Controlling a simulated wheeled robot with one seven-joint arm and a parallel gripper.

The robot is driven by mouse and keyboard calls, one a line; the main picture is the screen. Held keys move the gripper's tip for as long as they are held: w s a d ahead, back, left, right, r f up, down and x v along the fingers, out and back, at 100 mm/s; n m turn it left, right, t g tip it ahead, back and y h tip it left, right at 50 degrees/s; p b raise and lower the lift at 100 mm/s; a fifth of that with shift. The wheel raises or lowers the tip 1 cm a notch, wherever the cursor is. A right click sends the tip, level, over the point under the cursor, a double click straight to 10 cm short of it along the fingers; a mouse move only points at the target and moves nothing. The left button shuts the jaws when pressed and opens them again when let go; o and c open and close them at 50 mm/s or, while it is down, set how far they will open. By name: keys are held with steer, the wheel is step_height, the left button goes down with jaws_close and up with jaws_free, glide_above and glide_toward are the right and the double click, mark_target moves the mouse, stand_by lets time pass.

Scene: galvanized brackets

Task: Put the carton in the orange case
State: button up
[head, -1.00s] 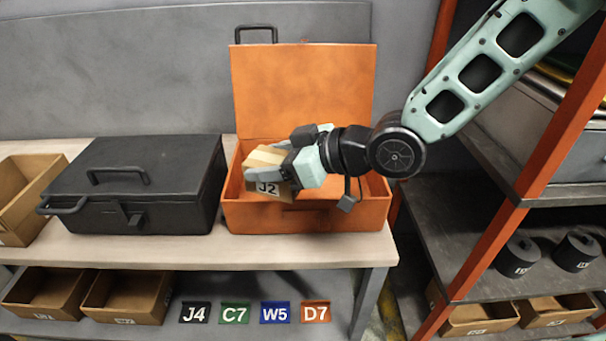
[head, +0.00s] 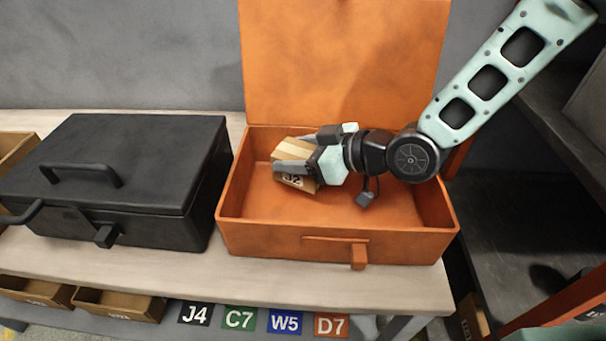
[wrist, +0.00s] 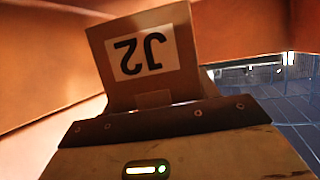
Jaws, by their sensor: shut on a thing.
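The carton (head: 295,170) is a small tan box with a white label reading J2. My gripper (head: 305,160) is shut on it and holds it tilted, over or within the left part of the open orange case (head: 265,236). The case stands on the bench with its lid (head: 340,60) raised at the back. I cannot tell whether the carton touches the case floor. In the wrist view the carton (wrist: 150,60) shows its label upside down, with orange walls behind it. The fingers hide part of the carton.
A closed black case (head: 120,180) with a handle stands left of the orange case. A dark shelf (head: 500,220) is at the right. The case's right half is empty.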

steer(key=shift+f, duration=2.25)
steer(key=shift+f+b, duration=0.2)
steer(key=shift+b, duration=0.2)
steer(key=o, duration=1.1)
steer(key=shift+r, duration=0.1)
steer(key=shift+r, duration=0.15)
steer(key=v, duration=0.7)
steer(key=shift+s+d, duration=0.15)
steer(key=shift+d, duration=0.05)
steer(key=shift+p, duration=0.3)
